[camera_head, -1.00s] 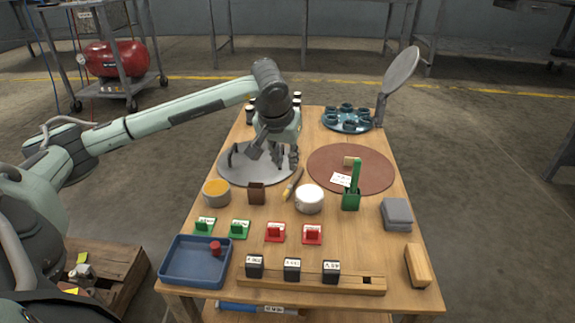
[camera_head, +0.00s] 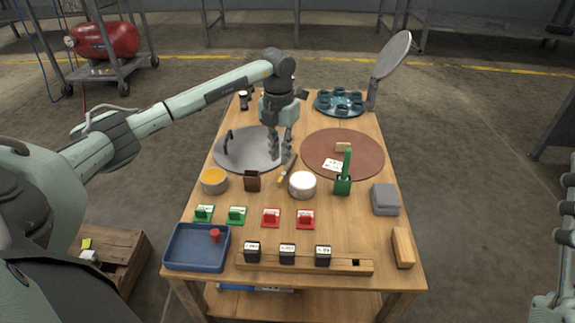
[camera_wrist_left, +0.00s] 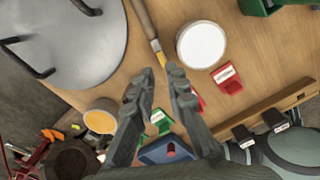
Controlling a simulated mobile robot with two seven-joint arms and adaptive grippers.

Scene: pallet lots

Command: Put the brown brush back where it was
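The brown brush (camera_head: 288,168) lies on the table between the grey disc and the white-topped tub, its yellowish end toward the front. In the left wrist view its handle (camera_wrist_left: 146,20) runs in from the top, and its yellow end is just beyond my fingertips. My left gripper (camera_head: 281,153) is above the table at the grey disc's right edge, pointing down. In the wrist view its fingers (camera_wrist_left: 161,72) are apart with nothing between them. A small brown holder (camera_head: 252,181) stands left of the brush. A green holder (camera_head: 342,187) holds a green brush (camera_head: 347,162).
The grey disc (camera_head: 235,155) has dark handles. A white-topped tub (camera_head: 302,184) stands close right of the brush, and an orange-filled tub (camera_head: 214,180) stands left of the brown holder. Red and green card stands, a blue tray (camera_head: 197,266) and a slotted wooden rail (camera_head: 345,266) are nearer the front.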

